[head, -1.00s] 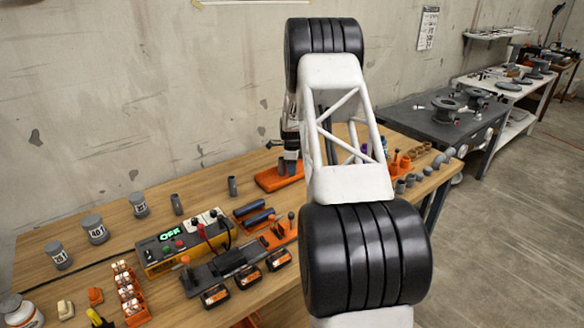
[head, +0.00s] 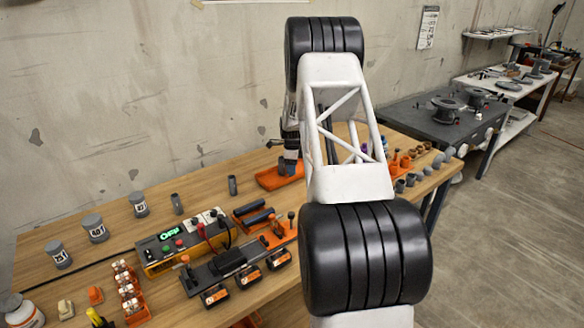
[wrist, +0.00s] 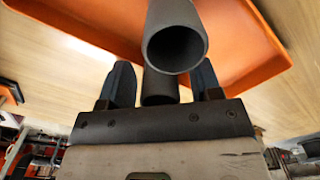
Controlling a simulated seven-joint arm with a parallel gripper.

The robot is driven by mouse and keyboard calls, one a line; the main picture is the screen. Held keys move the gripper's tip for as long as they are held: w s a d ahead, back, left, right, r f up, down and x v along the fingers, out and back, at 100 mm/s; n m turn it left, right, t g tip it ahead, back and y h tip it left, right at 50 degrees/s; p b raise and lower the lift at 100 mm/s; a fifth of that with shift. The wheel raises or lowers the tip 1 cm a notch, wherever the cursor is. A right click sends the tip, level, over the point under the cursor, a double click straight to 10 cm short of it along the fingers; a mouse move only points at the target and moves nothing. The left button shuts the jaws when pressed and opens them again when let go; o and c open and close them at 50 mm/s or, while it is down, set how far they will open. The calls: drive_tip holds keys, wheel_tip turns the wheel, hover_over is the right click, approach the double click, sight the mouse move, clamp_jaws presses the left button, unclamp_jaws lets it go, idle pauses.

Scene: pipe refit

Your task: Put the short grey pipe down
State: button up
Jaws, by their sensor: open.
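My gripper (wrist: 163,82) is open, with one dark finger on each side in the wrist view. A grey pipe (wrist: 160,88) stands between the fingers, with a visible gap on both sides. A second grey pipe (wrist: 176,38), its hollow end facing the camera, overlaps it in the picture. I cannot tell which of the two is the short one. Both show against the orange tray (wrist: 115,28). In the head view my gripper (head: 291,166) is low over the orange tray (head: 268,180), partly hidden by my arm.
Two short grey pipes (head: 177,204) (head: 232,185) stand on the wooden table left of the tray.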

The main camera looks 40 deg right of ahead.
wheel_tip(320, 180, up, 12)
drive_tip(key=shift+f, duration=0.1)
idle(0.5)
idle(0.5)
